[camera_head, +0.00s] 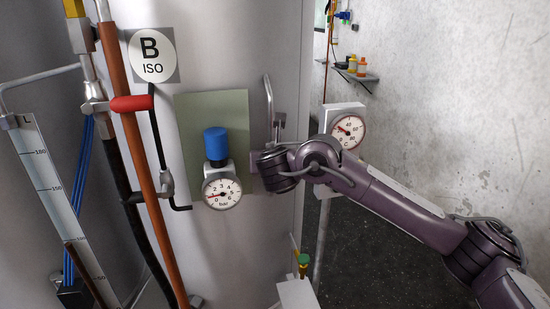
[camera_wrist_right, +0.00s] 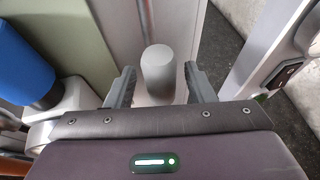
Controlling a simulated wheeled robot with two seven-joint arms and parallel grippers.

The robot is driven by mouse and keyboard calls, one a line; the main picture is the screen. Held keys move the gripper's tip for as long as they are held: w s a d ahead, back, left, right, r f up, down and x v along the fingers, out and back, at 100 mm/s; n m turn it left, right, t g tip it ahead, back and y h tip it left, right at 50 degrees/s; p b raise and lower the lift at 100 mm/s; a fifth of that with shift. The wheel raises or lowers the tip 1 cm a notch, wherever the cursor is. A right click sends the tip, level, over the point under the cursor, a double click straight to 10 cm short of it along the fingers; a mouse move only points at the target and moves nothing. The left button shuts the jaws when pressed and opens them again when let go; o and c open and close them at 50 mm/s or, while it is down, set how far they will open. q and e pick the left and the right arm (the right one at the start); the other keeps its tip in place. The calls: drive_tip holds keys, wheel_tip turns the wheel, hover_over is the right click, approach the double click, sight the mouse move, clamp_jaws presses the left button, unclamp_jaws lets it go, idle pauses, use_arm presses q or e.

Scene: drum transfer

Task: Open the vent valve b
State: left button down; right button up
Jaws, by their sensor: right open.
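No label reading "vent valve" is legible; the drum (camera_head: 240,45) carries a "B ISO" sign (camera_head: 152,54). A grey upright lever handle (camera_head: 268,100) stands on the drum right of the green plate, just above my right gripper (camera_head: 262,172). In the wrist view my right gripper (camera_wrist_right: 159,76) is open, with a finger on each side of a grey round-ended cylinder (camera_wrist_right: 158,70). I see gaps beside the cylinder, but depth is unclear. Whether it belongs to the lever is unclear. My wrist hides the fingers in the head view. My left gripper is not in view.
A blue-capped regulator (camera_head: 216,146) with a bar gauge (camera_head: 222,190) sits close left of the gripper. A red-handled lever (camera_head: 132,103) and brown pipe (camera_head: 135,150) are farther left. A temperature gauge (camera_head: 347,132) stands right. A green-topped fitting (camera_head: 303,260) is below.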

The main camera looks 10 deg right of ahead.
drive_tip(key=p+v, duration=0.3)
drive_tip(key=v, duration=0.4)
drive_tip(key=shift+s, duration=0.3)
drive_tip(key=shift+r, duration=0.1)
wheel_tip(320, 180, down, 28)
drive_tip(key=a+m+g+y, duration=0.1)
drive_tip(key=m+g+y, duration=0.3)
drive_tip(key=m+g, duration=0.45)
drive_tip(key=s+d+f+m+y, duration=0.1)
drive_tip(key=s+f+m, duration=0.4)
drive_tip(key=f, duration=0.7)
drive_tip(key=s+d+f+m, duration=0.1)
drive_tip(key=s+f+m, duration=0.45)
drive_tip(key=f, duration=0.55)
drive_tip(key=s+d+f+m+g, duration=0.15)
drive_tip(key=s+f+m, duration=0.25)
drive_tip(key=s+f, duration=0.45)
drive_tip(key=s+d+f+m+g, duration=0.1)
drive_tip(key=s+d+f+m, duration=0.25)
drive_tip(key=s+f, duration=0.55)
drive_tip(key=s+d+f+m+h, duration=0.1)
drive_tip(key=s+d+f+m, duration=0.1)
drive_tip(key=s, duration=1)
drive_tip(key=s+d+f+m+g+h, duration=0.1)
drive_tip(key=s+d+f+m, duration=0.1)
drive_tip(key=s, duration=1)
wheel_tip(320, 180, down, 3)
drive_tip(key=shift+d+r+m+h, duration=0.25)
drive_tip(key=shift+d+m+h, duration=0.1)
drive_tip(key=shift+m, duration=0.3)
